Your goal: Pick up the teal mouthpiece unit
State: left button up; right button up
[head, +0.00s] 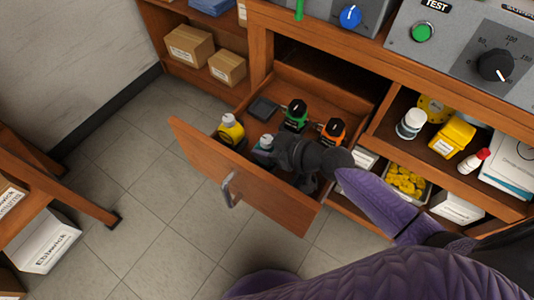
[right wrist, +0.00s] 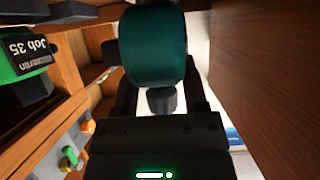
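The teal mouthpiece unit (head: 265,143) is in the open drawer, near its front panel, with a pale top showing in the head view. My right gripper (head: 276,150) is down in the drawer right beside it and hides part of it. In the right wrist view the rounded teal body (right wrist: 152,45) sits between the two dark fingers, one on each side. I cannot tell whether the fingers press on it or only surround it. My left gripper is not in view.
The drawer (head: 205,158) also holds a yellow unit (head: 231,130), a green unit (head: 295,115), an orange unit (head: 333,131) and a dark flat block (head: 263,107). The green unit also shows close by in the right wrist view (right wrist: 18,62). Shelves with bottles stand right.

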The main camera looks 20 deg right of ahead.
grip_shut()
